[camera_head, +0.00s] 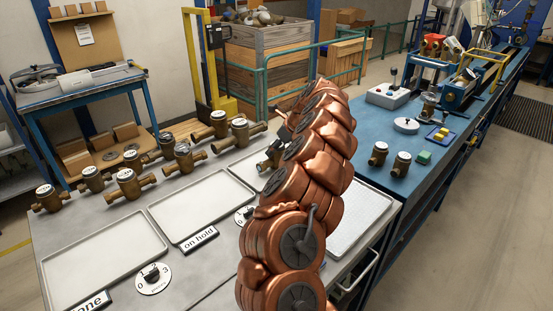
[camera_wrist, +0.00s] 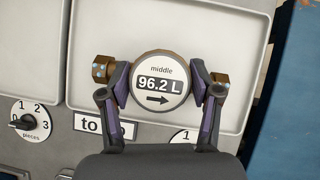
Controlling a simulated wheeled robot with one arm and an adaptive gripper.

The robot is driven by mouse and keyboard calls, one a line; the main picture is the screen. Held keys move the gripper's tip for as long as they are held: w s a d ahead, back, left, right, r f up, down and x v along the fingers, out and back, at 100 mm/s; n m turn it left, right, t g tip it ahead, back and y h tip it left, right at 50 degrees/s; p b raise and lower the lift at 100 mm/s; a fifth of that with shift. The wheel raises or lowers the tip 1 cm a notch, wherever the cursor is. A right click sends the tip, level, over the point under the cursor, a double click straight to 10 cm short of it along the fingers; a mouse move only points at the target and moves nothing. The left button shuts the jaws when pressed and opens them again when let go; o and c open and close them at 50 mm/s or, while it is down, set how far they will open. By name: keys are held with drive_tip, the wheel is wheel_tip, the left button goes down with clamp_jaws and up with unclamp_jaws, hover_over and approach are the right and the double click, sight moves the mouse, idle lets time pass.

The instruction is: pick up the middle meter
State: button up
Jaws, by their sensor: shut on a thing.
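The middle meter (camera_wrist: 161,66) has a round white face reading "middle" and "96.2 L" over an arrow, with brass pipe ends at both sides. My gripper (camera_wrist: 163,84) is shut on it, one dark finger at each side of the body. The meter is over a pale tray (camera_wrist: 215,35) in the wrist view; I cannot tell whether it touches the tray. In the head view a brass part of the meter (camera_head: 265,164) shows just left of my copper arm, which hides the rest.
Several brass meters (camera_head: 128,184) stand along the bench's back edge. Two empty trays (camera_head: 105,254) (camera_head: 200,206) lie in front, with an "on hold" label (camera_head: 200,239) and a dial (camera_head: 153,279). A blue bench (camera_head: 440,155) at the right carries two more meters (camera_head: 401,164).

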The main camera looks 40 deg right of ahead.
clamp_jaws()
drive_tip(key=shift+r, duration=0.1)
